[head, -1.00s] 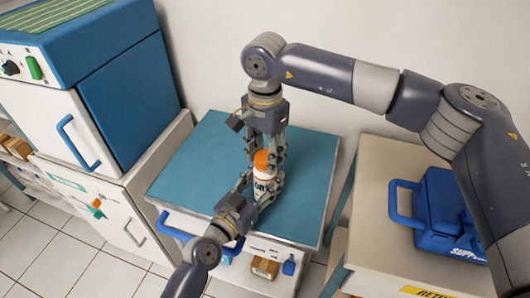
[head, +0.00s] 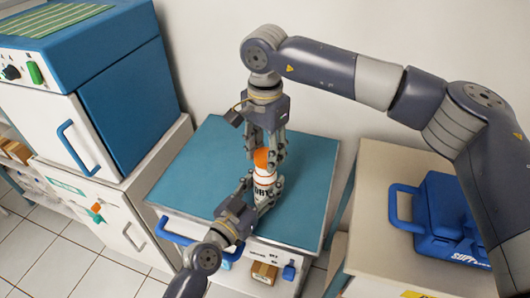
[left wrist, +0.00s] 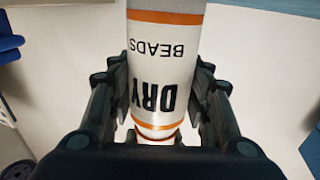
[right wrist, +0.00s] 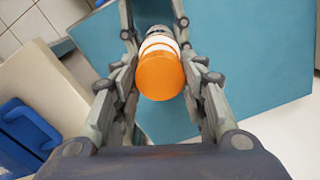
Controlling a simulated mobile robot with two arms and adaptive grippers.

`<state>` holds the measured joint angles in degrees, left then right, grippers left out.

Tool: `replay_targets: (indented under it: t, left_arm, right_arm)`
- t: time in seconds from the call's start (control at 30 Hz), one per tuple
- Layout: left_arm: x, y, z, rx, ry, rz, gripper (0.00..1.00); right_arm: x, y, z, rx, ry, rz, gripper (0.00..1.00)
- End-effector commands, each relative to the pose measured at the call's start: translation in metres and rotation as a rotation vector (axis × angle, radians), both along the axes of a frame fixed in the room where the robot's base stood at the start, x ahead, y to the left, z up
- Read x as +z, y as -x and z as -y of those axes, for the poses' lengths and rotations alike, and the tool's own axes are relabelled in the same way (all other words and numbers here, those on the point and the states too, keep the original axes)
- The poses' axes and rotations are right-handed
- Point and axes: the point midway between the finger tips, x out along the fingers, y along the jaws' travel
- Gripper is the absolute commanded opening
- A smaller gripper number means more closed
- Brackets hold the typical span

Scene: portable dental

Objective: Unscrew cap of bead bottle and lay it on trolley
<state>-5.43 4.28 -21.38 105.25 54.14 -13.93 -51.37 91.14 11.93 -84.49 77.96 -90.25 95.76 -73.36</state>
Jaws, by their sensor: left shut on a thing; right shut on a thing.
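The bead bottle (head: 264,181) is white with orange bands and stands roughly upright over the blue trolley top (head: 210,155). Its "DRY BEADS" label shows upside down in the left wrist view (left wrist: 165,60). My left gripper (head: 262,193) is shut on the bottle's body from the near side. The orange cap (head: 262,158) is at the bottle's top. My right gripper (head: 268,150) comes down from above and is shut on the cap, with fingers on both sides of it in the right wrist view (right wrist: 160,78). I cannot tell whether cap and bottle are apart.
The trolley top is clear around the bottle, with most free room to the left and behind. A white and blue cabinet (head: 75,135) stands at left. A beige table (head: 385,235) with a blue case (head: 445,220) stands at right.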

Motion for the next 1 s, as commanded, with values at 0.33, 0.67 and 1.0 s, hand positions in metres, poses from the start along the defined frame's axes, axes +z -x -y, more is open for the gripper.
replay_targets:
  t: [0.33,0.67,1.0]
  left_arm:
    - [0.000,0.000,0.000,-0.001,-0.001,-0.001,0.00]
    - [-0.001,0.000,0.000,-0.001,-0.001,-0.001,0.00]
    - [0.000,0.000,0.000,-0.001,-0.001,-0.001,0.69]
  right_arm:
    - [0.006,0.000,0.000,0.000,-0.001,0.001,0.11]
    - [0.040,0.000,0.000,0.001,0.000,0.000,0.11]
    - [0.040,0.000,0.000,0.001,-0.001,-0.001,0.11]
